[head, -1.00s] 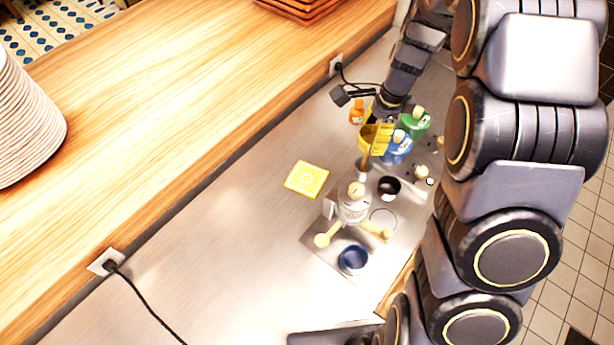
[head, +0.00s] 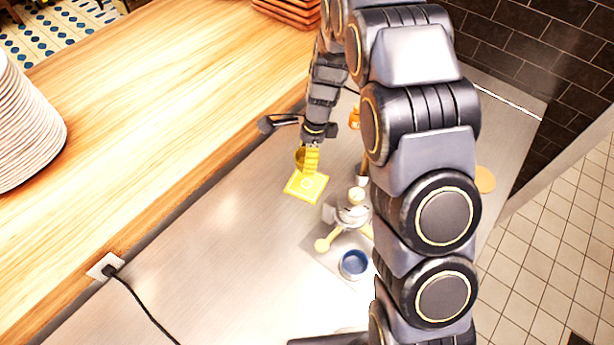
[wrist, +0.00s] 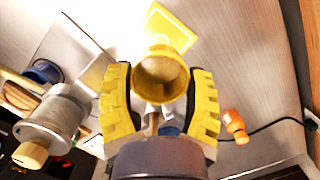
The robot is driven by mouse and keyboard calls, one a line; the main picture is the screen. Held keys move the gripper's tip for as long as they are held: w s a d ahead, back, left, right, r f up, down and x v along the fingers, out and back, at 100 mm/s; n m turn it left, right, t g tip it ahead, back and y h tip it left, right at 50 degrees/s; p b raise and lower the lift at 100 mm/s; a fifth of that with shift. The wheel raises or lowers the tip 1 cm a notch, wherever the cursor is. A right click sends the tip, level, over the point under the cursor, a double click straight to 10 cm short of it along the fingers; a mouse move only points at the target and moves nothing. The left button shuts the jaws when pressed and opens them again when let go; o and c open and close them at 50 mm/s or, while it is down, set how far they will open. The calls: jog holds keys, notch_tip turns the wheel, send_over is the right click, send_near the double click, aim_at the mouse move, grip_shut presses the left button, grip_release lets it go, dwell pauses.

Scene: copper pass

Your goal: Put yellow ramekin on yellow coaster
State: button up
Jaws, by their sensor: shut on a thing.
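My gripper (head: 310,160) is shut on the yellow ramekin (head: 299,156), which is mostly hidden behind the yellow fingers in the head view. In the wrist view the ramekin (wrist: 148,88) sits between both finger pads, its round opening facing the camera and looking empty. In the head view the ramekin appears at the coaster's far edge. In the wrist view the coaster (wrist: 170,32) shows just beyond the ramekin. I cannot tell the height between them.
A metal device with cream knobs (head: 350,214) stands right of the coaster, with a blue bowl (head: 354,264) in front of it. An orange bottle (head: 354,118) stands farther back. A wooden ledge (head: 170,110) runs along the left. The steel counter left of the coaster is clear.

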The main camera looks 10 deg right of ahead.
aim_at(305, 184)
notch_tip(305, 184, down, 8)
jog(key=shift+r, duration=0.15)
dwell(0.3)
jog(key=o, duration=1.1)
